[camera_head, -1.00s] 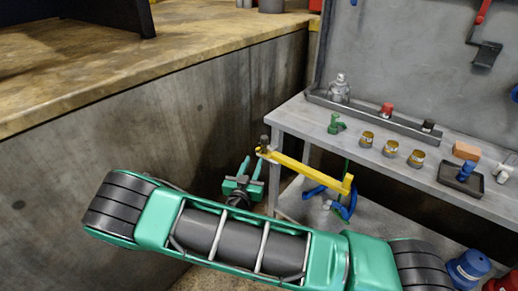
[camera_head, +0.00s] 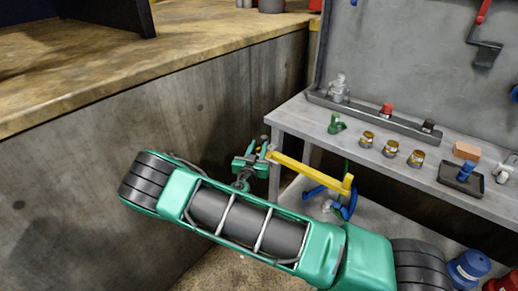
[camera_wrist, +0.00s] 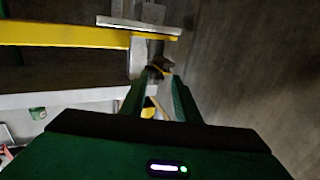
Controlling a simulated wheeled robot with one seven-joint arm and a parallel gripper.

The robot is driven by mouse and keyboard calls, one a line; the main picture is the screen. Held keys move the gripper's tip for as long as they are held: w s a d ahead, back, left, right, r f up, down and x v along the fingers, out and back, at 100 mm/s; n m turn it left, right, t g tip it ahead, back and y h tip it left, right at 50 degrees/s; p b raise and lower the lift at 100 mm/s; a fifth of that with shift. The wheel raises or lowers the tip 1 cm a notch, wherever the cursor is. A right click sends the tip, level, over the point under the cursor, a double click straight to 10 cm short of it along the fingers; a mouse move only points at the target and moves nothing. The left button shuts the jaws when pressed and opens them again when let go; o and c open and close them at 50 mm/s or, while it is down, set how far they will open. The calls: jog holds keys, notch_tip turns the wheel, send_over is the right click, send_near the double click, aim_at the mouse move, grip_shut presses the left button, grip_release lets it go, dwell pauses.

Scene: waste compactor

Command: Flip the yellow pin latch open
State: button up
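The yellow latch bar (camera_head: 308,172) runs along the near left edge of the grey workbench in the head view, slanting down to the right. In the wrist view the yellow bar (camera_wrist: 65,34) comes in from the left and ends at a grey bracket with a dark cylindrical pin (camera_wrist: 156,50). My gripper (camera_head: 258,147) is at the bar's left end in the head view. In the wrist view my gripper (camera_wrist: 160,78) has its two green fingers apart, with the pin's lower end near and between the tips. I cannot tell whether they touch it.
The grey workbench (camera_head: 285,121) carries several small jars, a green part (camera_head: 336,124) and a tray (camera_head: 462,181). A concrete wall (camera_head: 130,120) with a wooden top stands close on the left. A blue part (camera_head: 345,207) hangs by the bar's right end.

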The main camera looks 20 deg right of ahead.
grip_shut()
jog(key=shift+d, duration=0.1)
jog(key=shift+a+m+g+h, duration=0.2)
jog(key=shift+m+g+h, duration=0.1)
jog(key=shift+h, duration=0.1)
jog(key=m+g+h, duration=0.2)
jog(key=m+g, duration=0.1)
jog(key=a+m+g+h, duration=0.1)
jog(key=m+g+h, duration=0.1)
jog(key=g+h, duration=0.1)
jog(key=m+g+h, duration=0.2)
jog(key=m+g, duration=0.1)
jog(key=g, duration=0.1)
jog(key=shift+w+a+m+g+h, duration=0.15)
jog(key=shift+w+m+g+h, duration=0.15)
jog(key=shift+w+h, duration=0.1)
dwell(0.9)
